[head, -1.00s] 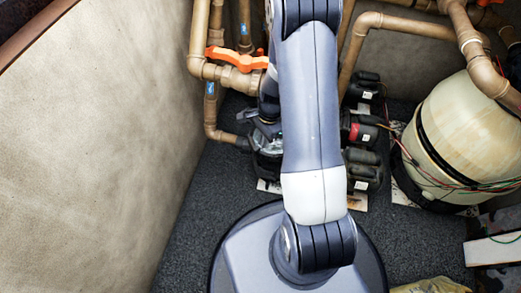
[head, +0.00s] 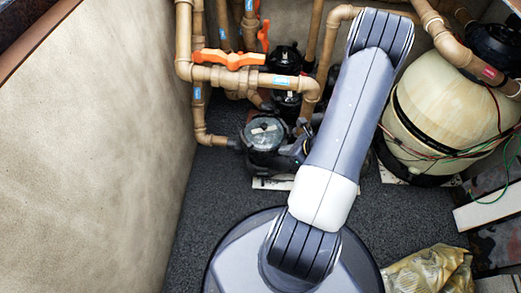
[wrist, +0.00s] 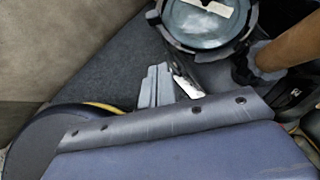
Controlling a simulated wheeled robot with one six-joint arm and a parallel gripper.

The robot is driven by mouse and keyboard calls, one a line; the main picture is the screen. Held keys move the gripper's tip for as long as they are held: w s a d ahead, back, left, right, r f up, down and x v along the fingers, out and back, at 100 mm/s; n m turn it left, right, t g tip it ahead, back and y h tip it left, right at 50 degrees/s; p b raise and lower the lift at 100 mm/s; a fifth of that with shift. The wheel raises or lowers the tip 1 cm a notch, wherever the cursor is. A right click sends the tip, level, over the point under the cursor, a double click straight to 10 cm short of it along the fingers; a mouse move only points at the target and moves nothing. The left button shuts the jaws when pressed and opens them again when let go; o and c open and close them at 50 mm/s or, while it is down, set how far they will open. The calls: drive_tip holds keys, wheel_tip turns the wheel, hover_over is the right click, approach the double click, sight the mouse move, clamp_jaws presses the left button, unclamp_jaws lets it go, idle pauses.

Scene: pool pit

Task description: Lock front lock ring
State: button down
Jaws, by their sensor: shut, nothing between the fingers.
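The front lock ring (head: 247,140) is a dark ring around the clear round lid of the front pump pot, low on the pit floor. In the wrist view the ring (wrist: 172,38) shows at the top, with a pale label on the lid; its upper part is cut off. My gripper (wrist: 158,82) shows as two grey fingers close together, shut and empty. The fingertips lie just below and left of the ring in that picture; I cannot tell whether they touch it. In the head view my arm hides the pump's right side and most of the gripper.
Brown pipes with an orange valve handle (head: 228,60) run behind and above the pump. A cream filter tank (head: 440,115) stands at the right. A beige wall (head: 90,130) bounds the left. Dark floor (head: 205,200) is clear between wall and pump. A crumpled bag (head: 430,272) lies at lower right.

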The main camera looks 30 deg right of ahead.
drive_tip(key=b, duration=0.4)
approach(252, 148)
wheel_tip(252, 148, down, 4)
drive_tip(key=shift+w+a+b, duration=0.1)
drive_tip(key=shift+w+a, duration=0.2)
drive_tip(key=shift+w, duration=0.35)
drive_tip(key=shift+w+a+b, duration=0.15)
drive_tip(key=shift+w+a, duration=0.15)
drive_tip(key=shift+w, duration=0.3)
drive_tip(key=shift+w+a+b, duration=0.1)
drive_tip(key=shift+w+a, duration=0.2)
drive_tip(key=shift+w, duration=0.35)
